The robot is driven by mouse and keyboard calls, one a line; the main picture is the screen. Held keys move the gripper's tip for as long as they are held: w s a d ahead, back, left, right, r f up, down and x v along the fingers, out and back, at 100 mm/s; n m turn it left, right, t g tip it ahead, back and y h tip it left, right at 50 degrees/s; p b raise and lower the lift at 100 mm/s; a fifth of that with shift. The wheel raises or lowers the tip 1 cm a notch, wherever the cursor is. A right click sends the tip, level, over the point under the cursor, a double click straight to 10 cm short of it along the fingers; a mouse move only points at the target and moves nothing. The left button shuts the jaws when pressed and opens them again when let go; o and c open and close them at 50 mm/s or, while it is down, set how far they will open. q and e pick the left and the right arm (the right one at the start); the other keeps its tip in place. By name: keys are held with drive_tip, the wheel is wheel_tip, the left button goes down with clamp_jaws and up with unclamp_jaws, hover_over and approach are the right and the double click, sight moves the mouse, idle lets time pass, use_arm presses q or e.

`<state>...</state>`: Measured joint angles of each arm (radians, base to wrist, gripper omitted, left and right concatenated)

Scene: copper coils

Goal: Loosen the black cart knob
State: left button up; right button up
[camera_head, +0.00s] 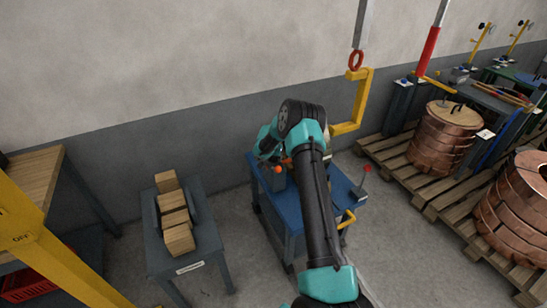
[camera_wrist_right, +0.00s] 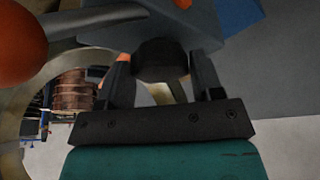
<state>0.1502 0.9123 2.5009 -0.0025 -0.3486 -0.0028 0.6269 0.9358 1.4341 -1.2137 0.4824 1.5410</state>
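The black cart knob (camera_wrist_right: 160,60) shows in the right wrist view, under a blue-grey block on the cart. My right gripper (camera_wrist_right: 161,75) has one finger on each side of the knob, and both fingers appear to press against it. In the head view the blue cart (camera_head: 276,210) stands in the middle, and my right arm reaches over it. The arm hides the knob and most of the gripper there. My left gripper is in neither view.
An orange ball (camera_wrist_right: 20,42) on a grey lever is close to the gripper. A yellow hook (camera_head: 361,100) hangs behind the cart. A grey stand with wooden blocks (camera_head: 174,218) is on the left, and copper coils (camera_head: 440,140) sit on pallets at right.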

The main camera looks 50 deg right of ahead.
drive_tip(key=c, duration=0.5)
